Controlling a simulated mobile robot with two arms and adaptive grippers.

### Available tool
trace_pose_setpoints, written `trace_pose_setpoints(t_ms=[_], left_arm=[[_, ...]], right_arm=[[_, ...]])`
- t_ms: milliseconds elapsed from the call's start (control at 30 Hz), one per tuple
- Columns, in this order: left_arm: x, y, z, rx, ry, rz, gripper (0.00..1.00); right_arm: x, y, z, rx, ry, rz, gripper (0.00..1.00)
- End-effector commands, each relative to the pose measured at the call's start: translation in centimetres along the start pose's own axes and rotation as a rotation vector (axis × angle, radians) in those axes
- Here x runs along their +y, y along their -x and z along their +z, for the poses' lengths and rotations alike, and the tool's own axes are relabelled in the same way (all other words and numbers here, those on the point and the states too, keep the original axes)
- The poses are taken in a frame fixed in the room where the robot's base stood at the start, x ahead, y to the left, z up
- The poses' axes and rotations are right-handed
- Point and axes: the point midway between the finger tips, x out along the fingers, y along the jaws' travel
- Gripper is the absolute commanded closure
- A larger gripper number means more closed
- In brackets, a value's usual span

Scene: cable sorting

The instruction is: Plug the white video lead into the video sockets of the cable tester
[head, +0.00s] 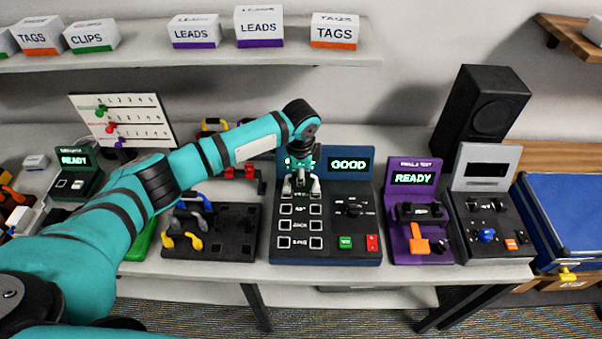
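The cable tester (352,225) is a dark blue box with two columns of sockets. Its screen reads GOOD in green. My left gripper (301,184) is over the tester's top row of sockets, pointing down at the panel. Small white pieces show at its tips, one on each side. They may be ends of the white video lead or the fingertips; I cannot tell. The gripper hides part of the top row, and its opening is too small to read. No other part of a white lead is clearly visible. My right gripper is not in view.
A dark holder (232,232) with yellow and blue-grey leads stands left of the tester. A purple READY unit (418,218), a grey-faced unit (488,215) and a blue case (570,215) stand right. A black speaker (482,108) is behind. Labelled boxes line the shelf above.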

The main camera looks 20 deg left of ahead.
Motion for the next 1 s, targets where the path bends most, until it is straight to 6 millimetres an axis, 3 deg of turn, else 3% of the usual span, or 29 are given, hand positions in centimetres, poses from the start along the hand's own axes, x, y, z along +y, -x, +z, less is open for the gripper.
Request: trace_pose_setpoints(t_ms=[233,267,433,633,833,1000], left_arm=[[-0.01,-0.01,-0.03,0.0,-0.001,-0.001,1.0],[-0.01,-0.01,-0.03,0.0,-0.001,-0.001,0.85],[-0.01,0.0,-0.03,0.0,-0.001,-0.001,0.63],[-0.01,-0.01,-0.03,0.0,-0.001,-0.001,0.6],[0.0,-0.03,-0.02,0.0,-0.001,0.0,0.36],[0.0,-0.02,-0.02,0.0,-0.001,-0.001,0.33]], right_arm=[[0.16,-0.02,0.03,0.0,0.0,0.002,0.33],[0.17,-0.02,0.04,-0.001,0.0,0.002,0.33],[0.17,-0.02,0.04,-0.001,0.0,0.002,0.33],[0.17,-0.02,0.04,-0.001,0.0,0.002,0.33],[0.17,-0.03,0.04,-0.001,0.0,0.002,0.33],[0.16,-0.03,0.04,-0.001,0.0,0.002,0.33]])
